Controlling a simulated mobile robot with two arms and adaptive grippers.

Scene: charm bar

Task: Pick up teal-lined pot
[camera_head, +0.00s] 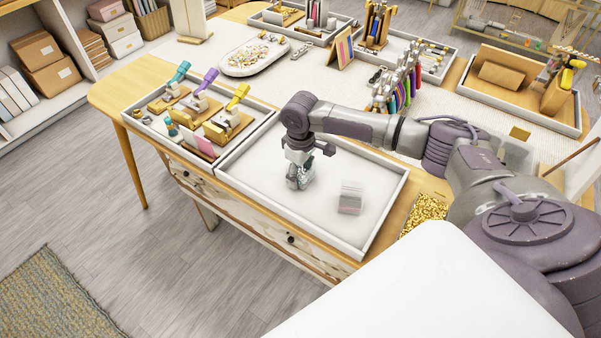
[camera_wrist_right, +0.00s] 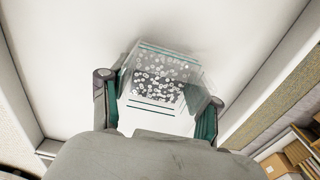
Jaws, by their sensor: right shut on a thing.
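The teal-lined pot (camera_wrist_right: 158,82) is a clear box with teal lines, holding many small pale round pieces. In the right wrist view it sits between the two fingers of my right gripper (camera_wrist_right: 155,105), which is shut on it. In the head view my right gripper (camera_head: 298,180) points down into the white tray (camera_head: 260,205). The pot shows there only as a small clear shape at the fingertips, mostly hidden by them. I cannot tell whether it touches the tray floor. My left gripper is not in view.
A similar clear pot with pinkish lines (camera_head: 351,197) stands in the same tray, right of my gripper. A tray of coloured-handled presses (camera_head: 200,115) adjoins on the left. A stand of colourful pliers (camera_head: 400,85) is behind my right arm. The tray's front is clear.

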